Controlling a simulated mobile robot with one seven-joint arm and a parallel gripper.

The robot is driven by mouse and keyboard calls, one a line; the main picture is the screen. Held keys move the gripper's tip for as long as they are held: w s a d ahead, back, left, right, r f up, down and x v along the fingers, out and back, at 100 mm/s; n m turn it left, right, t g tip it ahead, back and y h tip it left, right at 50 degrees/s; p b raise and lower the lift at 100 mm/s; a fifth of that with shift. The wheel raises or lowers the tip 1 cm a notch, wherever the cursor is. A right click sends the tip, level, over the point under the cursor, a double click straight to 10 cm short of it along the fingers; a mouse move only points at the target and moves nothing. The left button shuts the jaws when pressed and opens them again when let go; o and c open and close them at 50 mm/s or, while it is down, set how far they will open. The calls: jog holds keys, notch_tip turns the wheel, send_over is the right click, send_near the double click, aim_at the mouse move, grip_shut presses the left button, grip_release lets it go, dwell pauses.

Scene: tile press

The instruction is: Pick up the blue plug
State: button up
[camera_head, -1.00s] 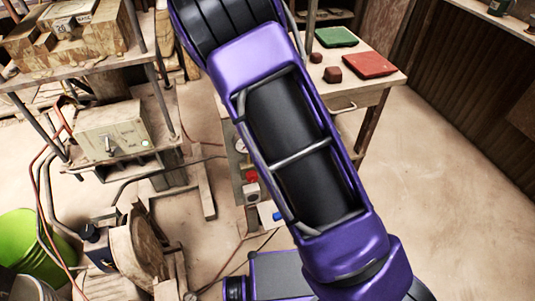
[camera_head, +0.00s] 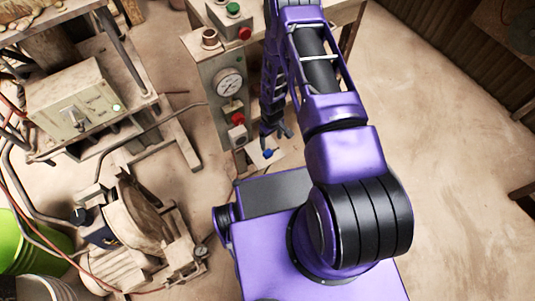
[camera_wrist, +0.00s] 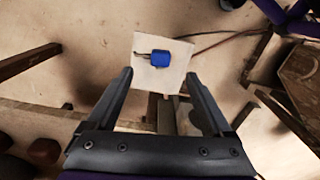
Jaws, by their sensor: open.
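The blue plug (camera_wrist: 160,58) lies on a small pale square plate (camera_wrist: 146,80) in the wrist view, with a short dark lead or prongs at its left side. In the head view the blue plug (camera_head: 268,153) shows on the pale plate (camera_head: 262,160) at the front of the grey panel. My gripper (camera_wrist: 163,80) is open and empty in the wrist view, its two fingers pointing toward the plate with the plug ahead, between their lines. In the head view my gripper (camera_head: 276,135) is just above the plug. Whether a finger touches it cannot be told.
The grey panel (camera_head: 217,117) with a round gauge (camera_head: 229,82) and a red button (camera_head: 238,118) stands close left of my gripper. A grey control box (camera_head: 74,104) sits on a bench at left. Open floor (camera_head: 440,140) lies to the right.

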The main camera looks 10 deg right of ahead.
jog(key=b, duration=0.1)
send_over(269, 153)
jog(key=f, duration=0.6)
jog(key=shift+s+d+f, duration=0.25)
jog(key=shift+s+d, duration=0.05)
jog(key=shift+s, duration=0.1)
jog(key=shift+w+a+f+b, duration=0.15)
jog(key=shift+f+b, duration=0.2)
jog(key=shift+f, duration=1.1)
jog(key=shift+w+a+f+b, duration=0.15)
jog(key=shift+f+b, duration=0.15)
jog(key=shift+f, duration=1.1)
jog(key=shift+c, duration=0.3)
